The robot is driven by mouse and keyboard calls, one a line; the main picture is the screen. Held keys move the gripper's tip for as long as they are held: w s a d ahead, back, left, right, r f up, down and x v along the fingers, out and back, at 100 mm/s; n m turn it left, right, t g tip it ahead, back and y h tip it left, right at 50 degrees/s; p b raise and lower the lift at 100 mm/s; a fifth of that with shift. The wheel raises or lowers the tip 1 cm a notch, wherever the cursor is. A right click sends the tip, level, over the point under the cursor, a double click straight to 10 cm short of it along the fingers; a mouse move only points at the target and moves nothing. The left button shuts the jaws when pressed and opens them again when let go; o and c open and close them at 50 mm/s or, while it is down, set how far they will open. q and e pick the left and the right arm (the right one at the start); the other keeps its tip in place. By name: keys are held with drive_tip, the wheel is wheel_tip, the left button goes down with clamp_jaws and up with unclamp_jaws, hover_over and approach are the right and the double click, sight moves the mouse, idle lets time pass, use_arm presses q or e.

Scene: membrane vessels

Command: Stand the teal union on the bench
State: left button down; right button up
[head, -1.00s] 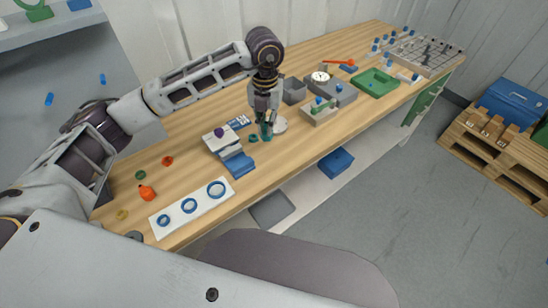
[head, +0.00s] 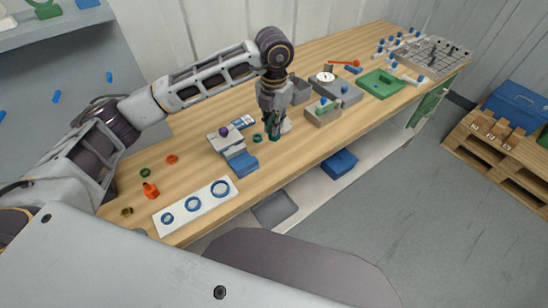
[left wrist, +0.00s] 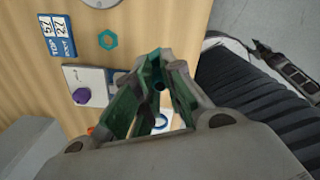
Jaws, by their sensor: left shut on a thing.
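My left gripper (head: 273,133) points down over the middle of the bench (head: 196,155). It is shut on the teal union (left wrist: 157,75), whose teal body shows between the fingertips in the left wrist view. The fingers hide most of the union. In the head view its lower end is at or just above the wood; I cannot tell if it touches. A separate teal ring (head: 257,138) lies flat on the bench just left of the gripper. It also shows in the left wrist view (left wrist: 108,40).
Left of the gripper stand a white block with a purple knob (head: 223,131) and a blue block (head: 243,163). A white strip with blue rings (head: 177,212) lies nearer. Grey trays (head: 321,113) and a green tray (head: 381,84) are to the right. The bench's front edge is close.

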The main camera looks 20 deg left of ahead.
sight(274, 139)
use_arm(q)
drive_tip(key=shift+f, duration=0.6)
wheel_tip(274, 139, down, 4)
drive_tip(key=shift+f+p, duration=0.15)
drive_tip(key=shift+p, duration=0.15)
drive_tip(key=shift+f, duration=2.4)
drive_tip(key=c, duration=1.5)
unclamp_jaws()
use_arm(e)
drive_tip(key=shift+s+a+r, duration=0.2)
drive_tip(key=shift+a+r, duration=0.1)
drive_tip(key=shift+r, duration=0.1)
